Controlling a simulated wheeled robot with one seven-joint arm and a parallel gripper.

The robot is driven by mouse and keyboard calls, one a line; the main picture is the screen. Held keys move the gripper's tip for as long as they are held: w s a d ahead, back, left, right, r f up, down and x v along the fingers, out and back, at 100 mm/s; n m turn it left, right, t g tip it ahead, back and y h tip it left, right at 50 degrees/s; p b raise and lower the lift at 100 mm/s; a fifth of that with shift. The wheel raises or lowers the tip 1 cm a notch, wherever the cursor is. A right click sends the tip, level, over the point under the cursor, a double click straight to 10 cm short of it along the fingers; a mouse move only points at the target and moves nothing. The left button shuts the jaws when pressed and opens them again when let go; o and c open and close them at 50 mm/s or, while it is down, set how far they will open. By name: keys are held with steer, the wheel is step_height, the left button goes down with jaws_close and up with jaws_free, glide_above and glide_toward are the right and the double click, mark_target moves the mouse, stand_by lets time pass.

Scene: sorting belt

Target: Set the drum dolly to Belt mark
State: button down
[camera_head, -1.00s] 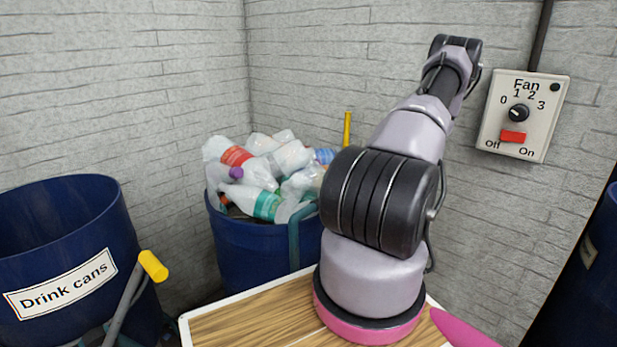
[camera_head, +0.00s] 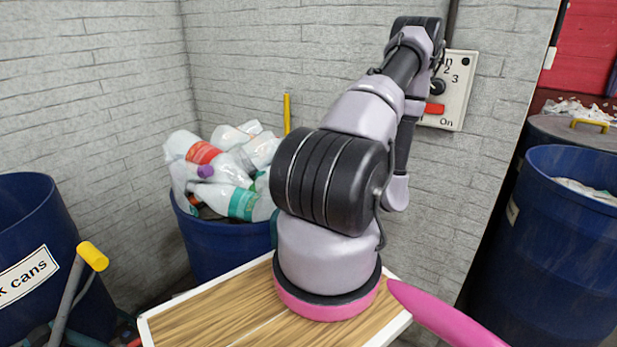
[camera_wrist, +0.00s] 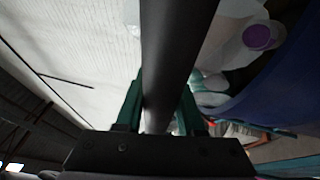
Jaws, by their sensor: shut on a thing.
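A blue drum (camera_head: 205,248) full of plastic bottles stands in the wall corner. A yellow-topped upright handle (camera_head: 286,113) rises behind it, and a teal frame part shows at its right side. In the wrist view, my gripper (camera_wrist: 160,105) has its green fingers shut on a dark round bar (camera_wrist: 175,45), which looks like the handle of the drum dolly. The bottle drum (camera_wrist: 277,82) lies to the right of the bar. In the head view my arm hides the gripper. I cannot make out the Belt mark.
A wood-topped white-edged table (camera_head: 215,315) lies in front. A blue "Drink cans" drum (camera_head: 45,235) with a yellow-tipped handle (camera_head: 92,256) stands left. Another blue drum (camera_head: 550,250) stands right, past the wall end. A fan switch box (camera_head: 452,95) is on the wall, partly behind my arm.

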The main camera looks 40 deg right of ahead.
steer(key=c, duration=0.5)
jaws_free()
steer(key=v, duration=1.1)
steer(key=shift+f, duration=0.1)
